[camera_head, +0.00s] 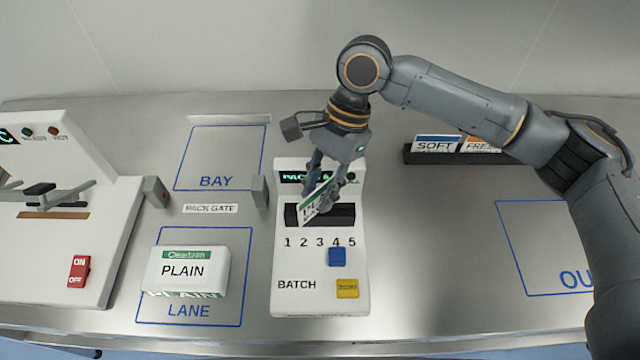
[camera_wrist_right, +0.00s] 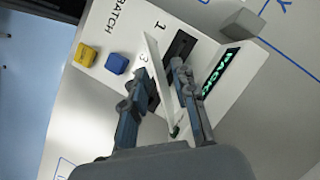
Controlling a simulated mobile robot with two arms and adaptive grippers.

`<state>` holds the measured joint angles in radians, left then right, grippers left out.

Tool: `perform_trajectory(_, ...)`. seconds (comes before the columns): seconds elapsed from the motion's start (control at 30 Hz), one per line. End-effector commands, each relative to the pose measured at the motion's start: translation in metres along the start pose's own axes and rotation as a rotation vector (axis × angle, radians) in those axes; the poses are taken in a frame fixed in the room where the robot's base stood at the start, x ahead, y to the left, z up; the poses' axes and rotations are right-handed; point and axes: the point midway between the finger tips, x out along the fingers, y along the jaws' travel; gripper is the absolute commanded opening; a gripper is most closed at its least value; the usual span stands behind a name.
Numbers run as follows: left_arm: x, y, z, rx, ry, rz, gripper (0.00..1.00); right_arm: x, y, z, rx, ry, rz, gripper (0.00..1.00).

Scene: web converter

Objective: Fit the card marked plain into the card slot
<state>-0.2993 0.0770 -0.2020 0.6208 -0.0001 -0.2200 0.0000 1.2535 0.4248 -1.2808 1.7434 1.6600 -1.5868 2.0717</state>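A white card with a green band (camera_head: 315,201) stands tilted at the dark card slot (camera_head: 346,214) on the white batch unit. Its lettering is mostly hidden, so I cannot read it fully. My right gripper (camera_head: 325,186) is over the slot with its fingers around the card. In the right wrist view the card (camera_wrist_right: 160,80) shows nearly edge-on between the fingers of the right gripper (camera_wrist_right: 161,72), which stand apart with a gap beside it. The dark slot (camera_wrist_right: 181,45) lies beside the card; how deep the card sits is unclear. My left gripper is not in view.
A PLAIN pack (camera_head: 187,270) sits in the LANE outline. A dark rack (camera_head: 415,154) at back right holds SOFT (camera_head: 436,144) and FRESH (camera_head: 482,144) cards. Blue (camera_head: 337,257) and yellow (camera_head: 347,289) buttons are on the batch unit. The BAY outline (camera_head: 219,158) is empty.

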Motion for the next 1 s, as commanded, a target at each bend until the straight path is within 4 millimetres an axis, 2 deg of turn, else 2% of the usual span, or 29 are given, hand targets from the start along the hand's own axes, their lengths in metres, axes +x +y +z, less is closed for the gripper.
perform_trajectory(0.27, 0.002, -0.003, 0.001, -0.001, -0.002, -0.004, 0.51, -0.001, 0.0, 0.0, 0.0, 0.001, -0.001, 0.28)
perform_trajectory(0.43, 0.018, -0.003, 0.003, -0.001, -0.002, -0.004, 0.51, -0.01, -0.001, 0.003, -0.003, 0.003, -0.004, 0.28)
perform_trajectory(0.8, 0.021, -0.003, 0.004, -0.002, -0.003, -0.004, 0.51, -0.096, -0.001, 0.004, 0.002, 0.001, -0.004, 0.28)
perform_trajectory(1.0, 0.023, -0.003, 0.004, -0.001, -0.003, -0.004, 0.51, -0.124, -0.001, 0.004, 0.001, 0.0, -0.002, 0.28)
